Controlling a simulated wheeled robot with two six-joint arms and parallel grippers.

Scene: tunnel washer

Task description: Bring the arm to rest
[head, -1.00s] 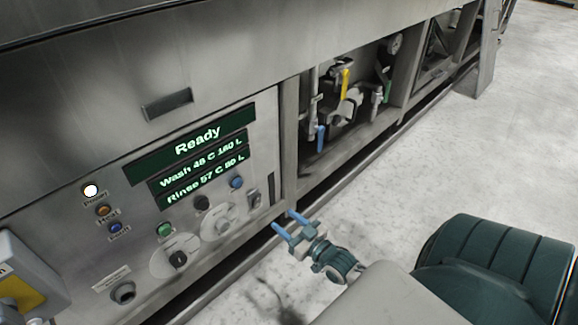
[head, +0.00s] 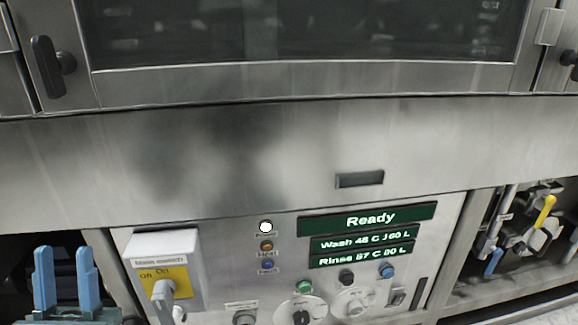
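My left gripper (head: 65,252) shows at the lower left of the head view. Its two blue fingers point up and stand apart with nothing between them. It is left of the main switch box (head: 152,246), in front of a dark opening, and I see no contact. Only the gripper end of that arm shows. My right gripper is out of view.
The washer's control panel (head: 222,291) has a lit display (head: 366,218) reading Ready, with buttons and knobs below. The main switch handle sits by the word On. A dark window (head: 300,30) with handles is above. Piping with a yellow-handled valve (head: 544,212) is at right.

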